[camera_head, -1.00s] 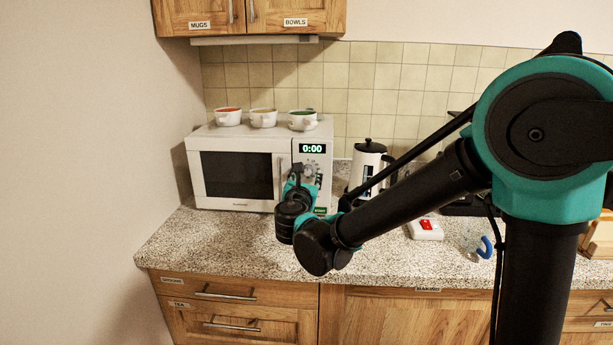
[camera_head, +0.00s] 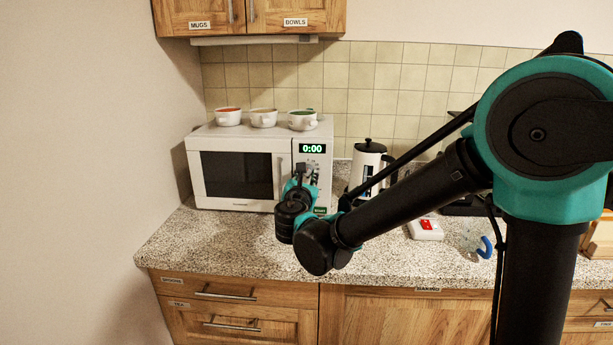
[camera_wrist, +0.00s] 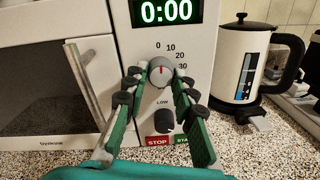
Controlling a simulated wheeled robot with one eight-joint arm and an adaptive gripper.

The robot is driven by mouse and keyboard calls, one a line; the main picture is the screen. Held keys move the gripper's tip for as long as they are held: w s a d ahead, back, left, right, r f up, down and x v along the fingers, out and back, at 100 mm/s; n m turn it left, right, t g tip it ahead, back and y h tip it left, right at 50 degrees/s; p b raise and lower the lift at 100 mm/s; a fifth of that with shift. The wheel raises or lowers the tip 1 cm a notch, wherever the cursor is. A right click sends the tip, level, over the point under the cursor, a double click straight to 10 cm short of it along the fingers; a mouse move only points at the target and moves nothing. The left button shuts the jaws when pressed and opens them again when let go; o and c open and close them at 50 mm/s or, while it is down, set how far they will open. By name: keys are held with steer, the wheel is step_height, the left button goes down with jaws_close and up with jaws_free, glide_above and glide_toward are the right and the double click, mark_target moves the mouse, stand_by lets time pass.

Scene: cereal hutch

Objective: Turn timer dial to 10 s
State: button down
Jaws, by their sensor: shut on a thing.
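The microwave (camera_head: 235,133) stands on the counter, and its display (camera_head: 312,149) reads 0:00. The timer dial (camera_wrist: 161,71) is a round grey knob with a red pointer line in the wrist view. The line points up, close to the 0 mark; 10, 20 and 30 follow clockwise. My gripper (camera_wrist: 160,84) is at the dial, a finger on each side of it, shut on it. In the head view my gripper (camera_head: 304,176) hides the dial. A second dark knob (camera_wrist: 164,120) marked LOW sits below, between my fingers.
The door handle (camera_wrist: 83,84) stands out just left of my gripper. STOP (camera_wrist: 158,141) and green start buttons lie below. A white kettle (camera_wrist: 240,62) stands to the right. Several bowls, one being the middle bowl (camera_head: 263,118), sit on the microwave.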

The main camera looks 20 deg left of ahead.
steer(key=shift+m, duration=2.4)
steer(key=c, duration=1.2)
jaws_free()
steer(key=shift+s, duration=0.15)
steer(key=s, duration=0.3)
steer(key=s+d, duration=0.1)
steer(key=s, duration=0.3)
steer(key=s+d, duration=0.1)
steer(key=s, duration=0.3)
steer(key=shift+s+d+r, duration=0.15)
steer(key=shift+s, duration=0.1)
